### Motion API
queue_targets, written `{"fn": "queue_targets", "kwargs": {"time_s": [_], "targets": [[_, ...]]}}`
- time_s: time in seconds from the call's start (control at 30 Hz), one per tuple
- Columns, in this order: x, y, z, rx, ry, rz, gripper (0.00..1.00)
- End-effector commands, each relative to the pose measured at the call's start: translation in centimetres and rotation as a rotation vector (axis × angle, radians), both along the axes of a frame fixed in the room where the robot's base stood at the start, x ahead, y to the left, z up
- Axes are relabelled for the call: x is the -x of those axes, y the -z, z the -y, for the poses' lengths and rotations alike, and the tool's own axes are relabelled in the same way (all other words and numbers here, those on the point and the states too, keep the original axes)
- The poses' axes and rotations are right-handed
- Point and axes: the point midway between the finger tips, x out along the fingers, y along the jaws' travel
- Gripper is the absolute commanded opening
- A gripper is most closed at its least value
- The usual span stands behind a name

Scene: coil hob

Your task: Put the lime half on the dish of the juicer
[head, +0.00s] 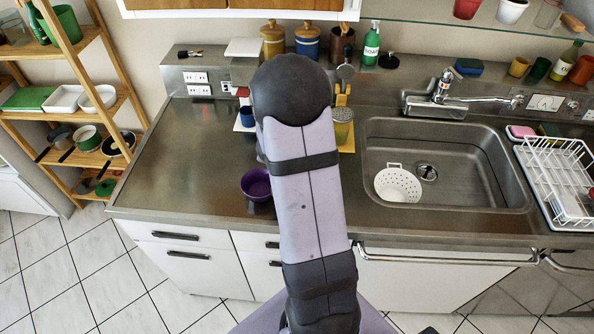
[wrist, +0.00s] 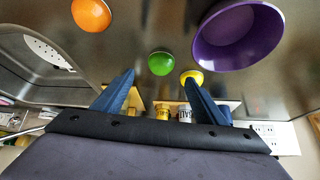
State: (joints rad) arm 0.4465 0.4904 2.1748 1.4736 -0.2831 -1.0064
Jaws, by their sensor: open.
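The lime half (wrist: 161,63) is green and round and lies on the steel counter in the wrist view, just beyond my gripper (wrist: 159,77). The blue fingers are apart with nothing held between them. In the head view my arm hides both the gripper and the lime half. A yellow stand with a grey, perforated round top (head: 342,115) is partly visible right of my arm in the head view and looks like the juicer; its dish cannot be made out clearly.
An orange half (wrist: 91,15), a yellow lemon half (wrist: 192,76) and a purple bowl (wrist: 238,35) surround the lime half. The bowl (head: 256,185) also shows in the head view. The sink (head: 445,150) holds a white strainer (head: 398,185). The left counter (head: 180,165) is clear.

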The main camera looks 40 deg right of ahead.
Motion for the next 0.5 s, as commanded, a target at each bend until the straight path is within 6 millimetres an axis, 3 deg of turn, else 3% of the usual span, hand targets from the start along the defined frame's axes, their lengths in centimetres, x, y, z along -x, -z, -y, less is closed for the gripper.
{"fn": "queue_targets", "kwargs": {"time_s": [0.1,0.37,0.5], "targets": [[-0.3,1.2,0.4,-0.002,0.001,-0.001,0.66],[-0.6,1.8,0.7,-0.001,-0.002,0.0,0.66],[-0.9,3.3,1.2,-0.003,-0.001,-0.001,0.66]]}}
